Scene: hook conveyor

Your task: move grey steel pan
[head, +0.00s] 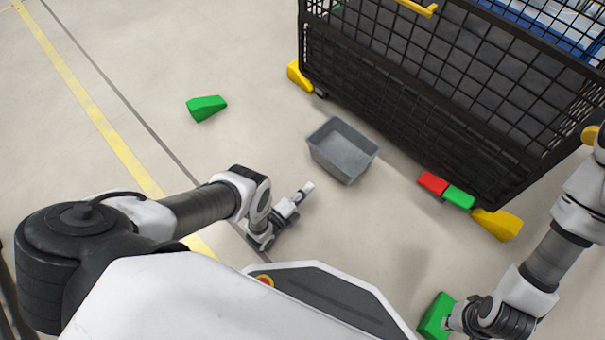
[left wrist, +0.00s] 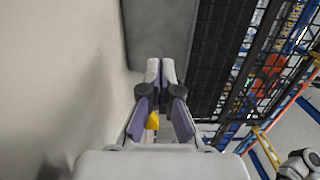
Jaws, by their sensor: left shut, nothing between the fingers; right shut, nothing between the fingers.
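The grey steel pan (head: 342,152) is an empty, open rectangular bin on the floor in front of the black cage cart. My left gripper (head: 306,188) is shut and empty, just short of the pan's near left side in the head view. In the left wrist view its closed fingertips (left wrist: 160,66) point at the pan's grey wall (left wrist: 160,30); I cannot tell whether they touch it. My right gripper (head: 452,318) is shut and empty at the lower right, beside a green wedge (head: 434,318) and well away from the pan.
The black mesh cart (head: 430,95) stands behind the pan, with yellow wedges (head: 497,224) at its corners. Red (head: 432,183) and green (head: 459,197) blocks lie along its near edge. Another green wedge (head: 206,108) lies on open floor at left.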

